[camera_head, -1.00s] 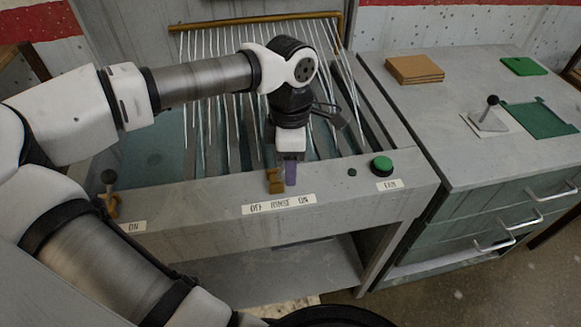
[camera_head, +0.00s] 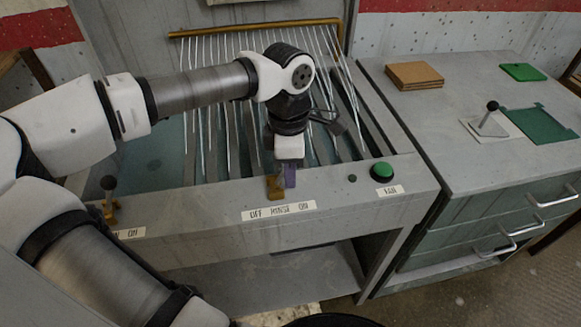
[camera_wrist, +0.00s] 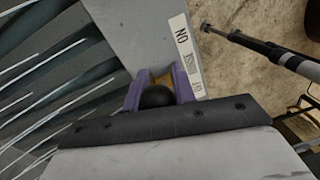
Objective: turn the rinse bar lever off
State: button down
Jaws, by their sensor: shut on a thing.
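The rinse lever's brass base (camera_head: 275,188) sits on the front ledge of the grey rack unit, above the label "OFF RINSE ON" (camera_head: 280,211). My gripper (camera_head: 287,178), with purple fingers, points down beside the base in the head view. In the wrist view, the lever's black knob (camera_wrist: 157,97) sits between the purple fingers of my gripper (camera_wrist: 160,88), which is shut on it. Part of the brass piece (camera_wrist: 161,77) shows beyond the knob. The head view hides the knob and handle, so the lever's exact angle cannot be told.
Another black-knobbed lever (camera_head: 109,190) stands on the ledge at left, close to my arm. A green button (camera_head: 382,172) labelled FAN is at right. A counter (camera_head: 450,135) at right holds brown boards (camera_head: 415,74) and green pieces.

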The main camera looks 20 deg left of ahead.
aim_at(279, 179)
jog(key=t+h+b, duration=0.1)
jog(key=a+h+b, duration=0.1)
jog(key=shift+s+a+t+b, duration=0.15)
jog(key=shift+s+t+b, duration=0.2)
jog(key=shift+s+t, duration=0.05)
jog(key=h+b, duration=0.1)
jog(key=a+t+h+b, duration=0.1)
jog(key=b, duration=0.1)
jog(key=shift+s+h+b, duration=0.3)
jog(key=shift+s, duration=0.05)
jog(key=t+h+b, duration=0.1)
jog(key=b, duration=0.1)
jog(key=s+a+t+h+b, duration=0.1)
jog(key=b, duration=0.1)
jog(key=shift+a+b, duration=0.15)
jog(key=shift+b, duration=0.25)
jog(key=shift+s+a+r+t+h+b, duration=0.2)
jog(key=shift+a+t+h+b, duration=0.1)
jog(key=shift+h+b, duration=0.55)
jog(key=shift+r, duration=0.1)
jog(key=c, duration=1.2)
grip_release()
jog(key=shift+o, duration=0.2)
